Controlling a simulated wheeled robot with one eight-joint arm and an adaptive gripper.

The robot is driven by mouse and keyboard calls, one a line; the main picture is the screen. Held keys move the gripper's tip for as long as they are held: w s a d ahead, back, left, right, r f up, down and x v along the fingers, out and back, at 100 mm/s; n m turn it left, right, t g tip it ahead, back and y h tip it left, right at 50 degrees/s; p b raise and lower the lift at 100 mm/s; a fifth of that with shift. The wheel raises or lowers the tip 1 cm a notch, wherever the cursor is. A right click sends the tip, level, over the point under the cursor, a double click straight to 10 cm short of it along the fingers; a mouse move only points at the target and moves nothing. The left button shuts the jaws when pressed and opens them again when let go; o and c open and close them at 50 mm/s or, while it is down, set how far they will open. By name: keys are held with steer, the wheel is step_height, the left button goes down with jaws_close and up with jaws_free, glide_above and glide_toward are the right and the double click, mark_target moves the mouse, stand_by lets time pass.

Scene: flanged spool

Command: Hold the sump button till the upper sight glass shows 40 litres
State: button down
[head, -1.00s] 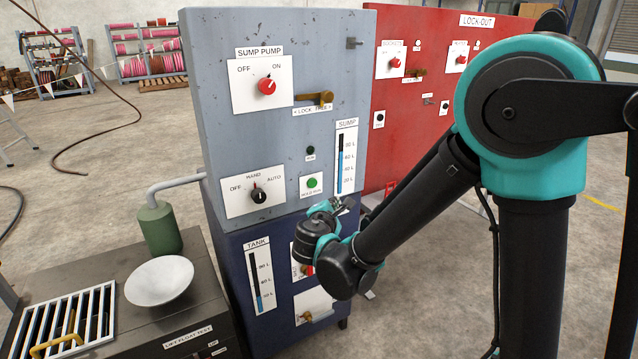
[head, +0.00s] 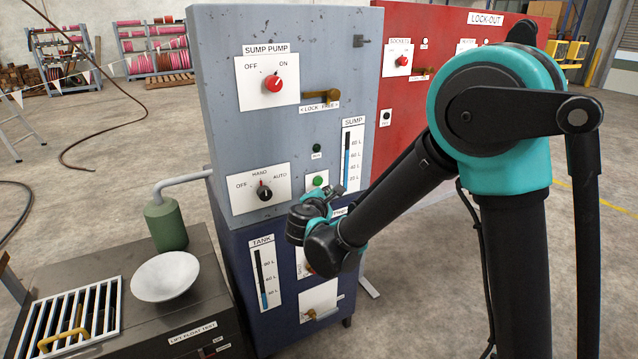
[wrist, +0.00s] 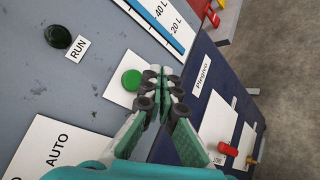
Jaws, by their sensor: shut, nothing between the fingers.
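The green sump button (head: 318,181) sits on a white plate low on the grey upper cabinet. In the wrist view the button (wrist: 131,80) is uncovered, just left of the fingertips. My gripper (wrist: 162,78) is shut and empty, its tips beside the button; I cannot tell how far off the panel they are. In the head view my gripper (head: 336,189) is just right of and below the button. The upper sight glass (head: 347,160), labelled SUMP, shows a blue column; in the wrist view the blue of the glass (wrist: 160,22) runs beside both the 20 L and 40 L marks.
A dark RUN lamp (wrist: 58,37) is above the button. The selector knob (head: 265,193) and red sump pump knob (head: 273,83) are on the same cabinet. The TANK glass (head: 262,278) is on the blue cabinet below. A white bowl (head: 165,277) stands on the bench at left.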

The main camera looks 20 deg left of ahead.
mark_target(323, 182)
steer(key=shift+w+a, duration=1)
steer(key=shift+a, duration=0.15)
steer(key=shift+w+a, duration=0.1)
stand_by(0.7)
steer(key=shift+w+a, duration=0.2)
steer(key=shift+w+a, duration=0.3)
steer(key=shift+a, duration=0.1)
stand_by(5.5)
